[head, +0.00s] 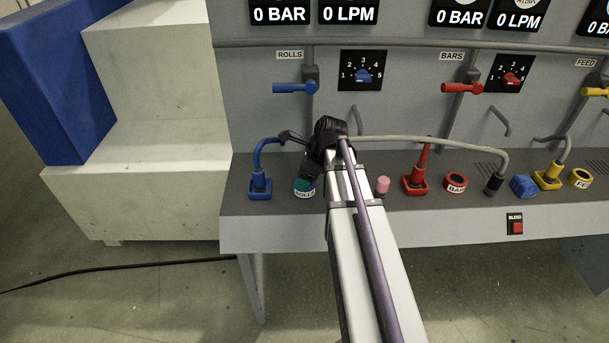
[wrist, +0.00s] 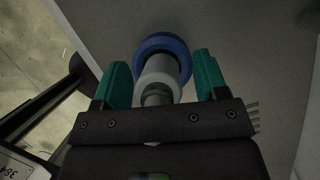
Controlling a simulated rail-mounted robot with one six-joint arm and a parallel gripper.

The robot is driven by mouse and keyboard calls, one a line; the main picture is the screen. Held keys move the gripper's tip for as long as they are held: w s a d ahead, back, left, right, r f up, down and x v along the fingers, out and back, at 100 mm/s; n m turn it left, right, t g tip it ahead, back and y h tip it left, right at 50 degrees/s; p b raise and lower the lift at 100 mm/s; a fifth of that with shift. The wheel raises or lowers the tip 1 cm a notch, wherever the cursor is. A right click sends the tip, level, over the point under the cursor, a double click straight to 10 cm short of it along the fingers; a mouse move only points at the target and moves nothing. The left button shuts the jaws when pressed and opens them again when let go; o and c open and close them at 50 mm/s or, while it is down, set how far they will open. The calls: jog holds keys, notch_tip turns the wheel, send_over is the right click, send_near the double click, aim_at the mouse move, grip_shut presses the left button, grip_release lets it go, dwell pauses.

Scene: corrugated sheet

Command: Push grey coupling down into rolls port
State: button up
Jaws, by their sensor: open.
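The grey coupling (wrist: 162,75) shows in the wrist view as a pale cylinder with a white collar and a darker stem. It lines up with the blue ring of the rolls port (wrist: 152,43); how deep it sits cannot be told. My gripper (wrist: 162,63) is open, with one teal finger on each side of the coupling and a visible gap to each. In the head view my gripper (head: 304,184) points down at the rolls port, whose white label (head: 305,194) shows just below the teal finger. The coupling is hidden there.
A blue plug (head: 260,187) stands left of the port. A pink peg (head: 382,185), red plug (head: 415,184) and red port (head: 455,183) lie to the right. A grey hose (head: 430,138) runs behind my arm to a black-ended coupling (head: 494,185).

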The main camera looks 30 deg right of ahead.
jog(key=p+v, duration=0.9)
jog(key=v, duration=0.1)
jog(key=shift+s+r+p, duration=0.15)
jog(key=shift+r+p, duration=0.2)
jog(key=shift+p, duration=0.05)
jog(key=shift+d, duration=0.1)
jog(key=s+a+n+g+h, duration=0.1)
jog(key=s+a+n, duration=0.2)
jog(key=a+n, duration=0.3)
jog(key=s+a+f+n+g+h, duration=0.1)
jog(key=s+a+n, duration=0.2)
jog(key=a+n, duration=0.4)
jog(key=s+a+n+h, duration=0.1)
jog(key=s+a+n, duration=0.2)
jog(key=n, duration=1)
jog(key=a, duration=0.3)
jog(key=shift+a+f+g, duration=0.2)
jog(key=shift+a+g, duration=0.15)
jog(key=shift+g, duration=0.05)
